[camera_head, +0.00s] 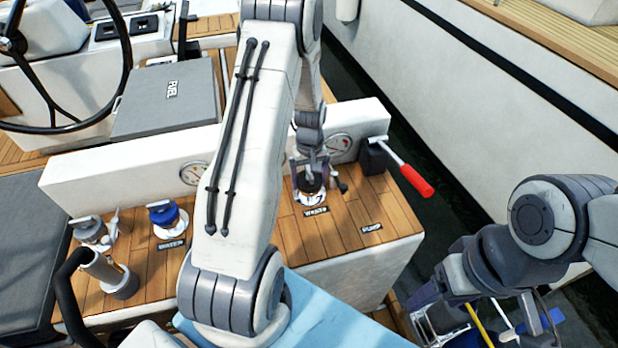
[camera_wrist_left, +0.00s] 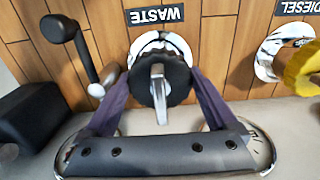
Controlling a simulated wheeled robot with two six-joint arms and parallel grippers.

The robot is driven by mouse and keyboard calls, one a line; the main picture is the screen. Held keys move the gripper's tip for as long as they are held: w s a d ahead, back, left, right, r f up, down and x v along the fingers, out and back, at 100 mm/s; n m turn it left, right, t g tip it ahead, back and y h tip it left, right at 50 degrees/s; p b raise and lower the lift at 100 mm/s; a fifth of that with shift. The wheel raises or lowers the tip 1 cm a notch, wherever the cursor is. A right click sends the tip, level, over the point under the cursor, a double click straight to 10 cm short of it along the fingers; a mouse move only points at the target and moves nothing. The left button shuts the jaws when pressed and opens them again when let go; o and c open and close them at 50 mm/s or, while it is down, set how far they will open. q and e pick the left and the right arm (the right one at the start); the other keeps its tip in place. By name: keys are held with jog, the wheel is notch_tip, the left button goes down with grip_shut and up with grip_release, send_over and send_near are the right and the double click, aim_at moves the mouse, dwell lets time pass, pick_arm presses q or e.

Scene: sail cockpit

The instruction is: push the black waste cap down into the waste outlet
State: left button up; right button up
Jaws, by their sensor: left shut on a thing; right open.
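The black waste cap (camera_wrist_left: 178,76), with a silver handle across its top, is between the two purple fingers of my left gripper (camera_wrist_left: 158,82), which is shut on it. It sits at the chrome waste outlet (camera_wrist_left: 150,40), whose rim shows beyond the cap. How deep the cap sits is hidden. In the head view, my left gripper (camera_head: 311,176) points down over the waste outlet (camera_head: 311,200), behind the WASTE label (camera_head: 315,211). My right gripper (camera_head: 480,322) is open and empty at the lower right, away from the deck box.
A pump handle with a red grip (camera_head: 416,180) stands right of the outlet. A blue cap (camera_head: 163,212) is on the WATER fitting at left. Bare planks (camera_head: 345,225) lie in front.

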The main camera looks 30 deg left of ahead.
pick_arm(q)
jog(key=o, duration=1.2)
notch_tip(320, 180, up, 11)
jog(key=p, duration=0.9)
